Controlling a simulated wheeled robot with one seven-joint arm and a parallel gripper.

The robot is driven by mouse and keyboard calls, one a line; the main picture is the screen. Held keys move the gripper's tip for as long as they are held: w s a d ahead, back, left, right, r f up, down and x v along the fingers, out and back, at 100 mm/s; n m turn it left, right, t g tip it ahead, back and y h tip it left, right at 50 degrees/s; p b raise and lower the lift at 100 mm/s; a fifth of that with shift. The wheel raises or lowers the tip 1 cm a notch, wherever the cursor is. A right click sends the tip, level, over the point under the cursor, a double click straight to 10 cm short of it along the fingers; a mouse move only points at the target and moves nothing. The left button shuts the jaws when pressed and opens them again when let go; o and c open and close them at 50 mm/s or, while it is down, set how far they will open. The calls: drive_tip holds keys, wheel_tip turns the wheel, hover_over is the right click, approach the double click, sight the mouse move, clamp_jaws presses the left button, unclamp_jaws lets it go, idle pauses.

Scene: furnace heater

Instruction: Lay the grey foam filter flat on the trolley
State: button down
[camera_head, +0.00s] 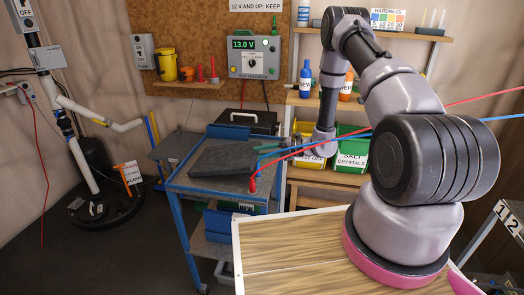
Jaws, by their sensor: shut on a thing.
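The grey foam filter (220,160) is a dark, flat slab over the top of the blue-framed trolley (212,189). It looks nearly level; I cannot tell whether its whole underside touches the top. My arm reaches over from the right, and my gripper (268,149) is at the filter's right side, shut on it. The fingertips are small and partly lost among the cables and blue pieces there.
Red and blue cables cross in front of my wrist, and a red clip (252,185) is at the trolley's right edge. A black case (248,121) stands behind. Yellow and green bins (352,152) are on the right shelf. A wooden-topped surface (290,250) is in front.

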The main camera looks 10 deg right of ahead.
drive_tip(key=c, duration=0.6)
unclamp_jaws()
drive_tip(key=v, duration=1)
drive_tip(key=shift+d, duration=0.4)
drive_tip(key=shift+s, duration=0.1)
